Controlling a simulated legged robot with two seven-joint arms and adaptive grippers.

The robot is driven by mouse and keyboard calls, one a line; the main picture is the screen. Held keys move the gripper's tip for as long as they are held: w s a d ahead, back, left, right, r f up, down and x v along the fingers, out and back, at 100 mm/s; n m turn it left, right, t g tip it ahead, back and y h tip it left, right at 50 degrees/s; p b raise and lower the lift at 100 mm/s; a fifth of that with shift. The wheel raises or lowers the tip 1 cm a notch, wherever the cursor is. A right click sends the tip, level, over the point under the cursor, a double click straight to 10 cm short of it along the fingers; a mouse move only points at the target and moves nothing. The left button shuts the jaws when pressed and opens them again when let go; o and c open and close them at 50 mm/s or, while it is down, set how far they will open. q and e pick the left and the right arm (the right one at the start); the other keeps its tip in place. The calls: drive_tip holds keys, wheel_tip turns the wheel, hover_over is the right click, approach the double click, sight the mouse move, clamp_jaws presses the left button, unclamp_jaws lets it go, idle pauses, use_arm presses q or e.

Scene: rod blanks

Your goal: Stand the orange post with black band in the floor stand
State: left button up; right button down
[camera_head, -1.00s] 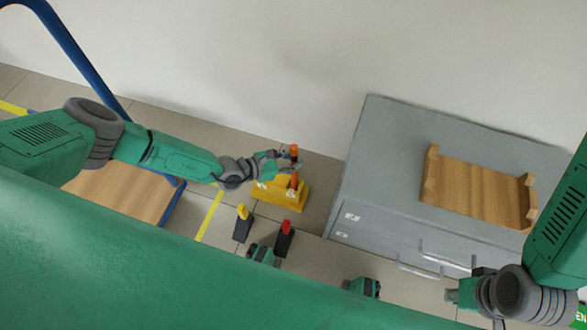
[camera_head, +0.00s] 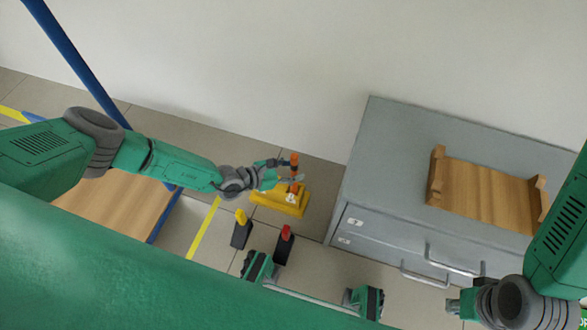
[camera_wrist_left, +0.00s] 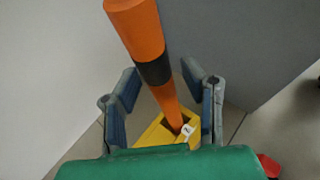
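The orange post with black band (camera_head: 295,161) stands roughly upright with its lower end in the yellow floor stand (camera_head: 267,203). In the left wrist view the post (camera_wrist_left: 137,30) rises from the yellow stand (camera_wrist_left: 154,135), where a small white label shows. My left gripper (camera_head: 283,170) is around the post from the left. In the left wrist view its two fingers (camera_wrist_left: 163,100) are spread, with gaps on both sides of the post. The exact seating of the post's foot is too small to tell. My right gripper (camera_head: 455,305) is low at the right; its fingers are unclear.
Two dark blocks, one with a yellow top (camera_head: 240,232) and one with a red top (camera_head: 284,249), stand on the floor before the stand. A grey drawer cabinet (camera_head: 390,150) bearing a wooden tray (camera_head: 485,192) is at the right. The wall is close behind.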

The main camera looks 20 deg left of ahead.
use_arm(q)
drive_tip(key=p+v, duration=0.5)
drive_tip(key=v, duration=0.7)
